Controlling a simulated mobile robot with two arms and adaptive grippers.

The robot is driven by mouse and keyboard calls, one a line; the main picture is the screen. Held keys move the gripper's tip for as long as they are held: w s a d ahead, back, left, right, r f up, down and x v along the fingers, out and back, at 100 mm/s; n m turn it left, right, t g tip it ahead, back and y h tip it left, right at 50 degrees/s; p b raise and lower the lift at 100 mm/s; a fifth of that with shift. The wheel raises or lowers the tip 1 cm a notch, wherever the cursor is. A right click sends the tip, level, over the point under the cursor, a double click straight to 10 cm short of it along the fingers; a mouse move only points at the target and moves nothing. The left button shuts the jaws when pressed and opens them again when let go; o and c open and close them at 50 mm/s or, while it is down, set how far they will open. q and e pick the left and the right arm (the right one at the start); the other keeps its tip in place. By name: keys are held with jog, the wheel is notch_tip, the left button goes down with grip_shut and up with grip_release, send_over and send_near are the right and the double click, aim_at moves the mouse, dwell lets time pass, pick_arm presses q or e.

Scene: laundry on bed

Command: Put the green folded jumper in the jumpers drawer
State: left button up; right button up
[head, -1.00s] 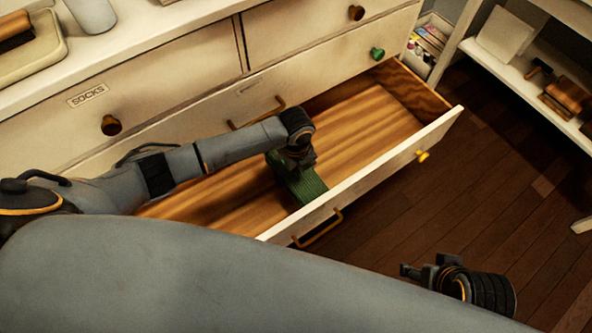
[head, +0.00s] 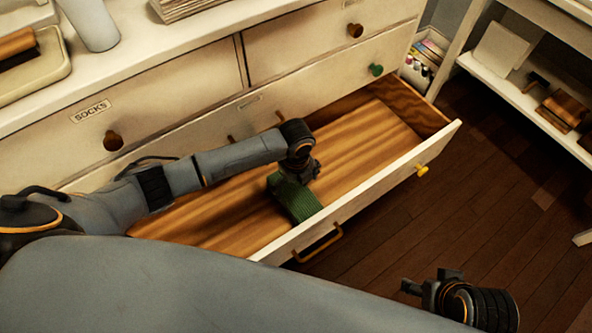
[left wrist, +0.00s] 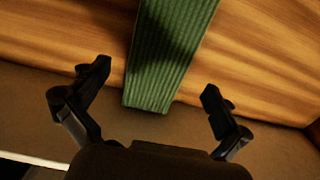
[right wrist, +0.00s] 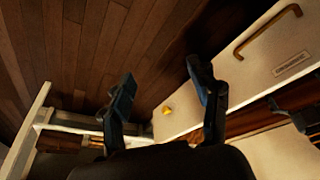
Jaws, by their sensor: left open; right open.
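The green folded jumper (head: 293,199) lies on the wooden floor of the open drawer (head: 365,135), near its front panel. It also shows in the left wrist view (left wrist: 165,60), flat on the wood. My left gripper (head: 310,172) is just above the jumper and apart from it. In the left wrist view its fingers (left wrist: 155,95) are spread wide with nothing held between them. My right gripper (head: 422,285) hangs outside the drawer, over the floor. In the right wrist view its fingers (right wrist: 160,88) are apart and empty. The open drawer's label can't be read.
The drawer's front panel (head: 390,185) has a yellow knob (head: 422,169) and a handle (head: 318,243). A drawer labelled SOCKS (head: 110,125) is shut above. A white shelf (head: 530,100) stands at the right. The wooden floor (head: 470,190) between is clear.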

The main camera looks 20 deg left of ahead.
aim_at(296, 194)
pick_arm(q)
notch_tip(296, 194, up, 3)
jog(key=shift+f+p, duration=0.1)
jog(key=shift+p, duration=0.25)
notch_tip(296, 194, up, 8)
jog(key=p, duration=0.2)
jog(key=shift+r, duration=0.2)
pick_arm(e)
jog(key=s+x, duration=0.1)
jog(key=x, duration=0.7)
jog(key=shift+f+g, duration=0.3)
jog(key=shift+f, duration=0.25)
jog(key=shift+a, duration=0.15)
